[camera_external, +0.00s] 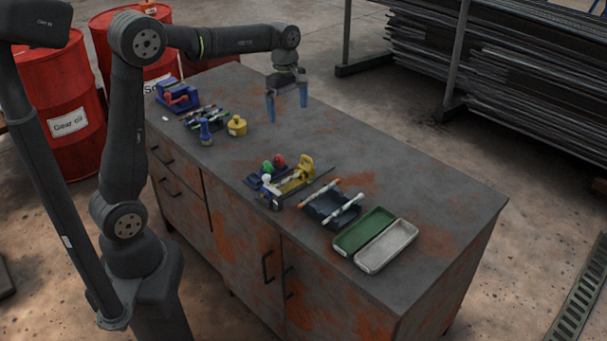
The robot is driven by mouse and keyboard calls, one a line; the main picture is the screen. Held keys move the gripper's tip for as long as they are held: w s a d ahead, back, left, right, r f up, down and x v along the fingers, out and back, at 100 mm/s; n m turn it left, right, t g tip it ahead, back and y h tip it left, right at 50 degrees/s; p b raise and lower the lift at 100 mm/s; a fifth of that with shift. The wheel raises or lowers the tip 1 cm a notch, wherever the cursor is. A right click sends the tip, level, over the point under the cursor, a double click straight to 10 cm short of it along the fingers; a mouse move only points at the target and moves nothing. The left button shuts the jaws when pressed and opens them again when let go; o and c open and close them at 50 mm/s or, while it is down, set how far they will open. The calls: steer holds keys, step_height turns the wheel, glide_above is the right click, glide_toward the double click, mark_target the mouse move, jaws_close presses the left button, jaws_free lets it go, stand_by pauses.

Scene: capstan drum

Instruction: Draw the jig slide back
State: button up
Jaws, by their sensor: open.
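A jig-like assembly (272,198) sits near the middle of the bench top. It has a dark blue base, a yellow upright part (304,168) and a thin dark rod reaching to the right. Which part is the slide is too small to tell. My gripper (287,108) hangs above the back of the bench with its blue fingers apart, pointing down and empty. It is well clear of the assembly, behind it.
The bench (430,190) also carries a blue and red vise-like piece (178,97), a blue knobbed piece (206,132), a yellow weight-like piece (237,126), a dark tray (325,212) with light rods, and an open green case (363,232). The bench's back right is clear.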

mark_target(306, 157)
steer(key=c, duration=1.3)
steer(key=w+f+h, duration=0.1)
steer(key=w, duration=0.1)
steer(key=w+a+f+g+h, duration=0.1)
steer(key=w, duration=0.1)
steer(key=w+a+f+h, duration=0.1)
steer(key=w+h, duration=0.1)
steer(key=shift+w+a+f+m, duration=0.1)
steer(key=shift+w+a+m, duration=0.05)
steer(key=shift+m, duration=0.15)
steer(key=shift+c, duration=0.9)
steer(key=x, duration=1.7)
steer(key=shift+d, duration=0.25)
jaws_close()
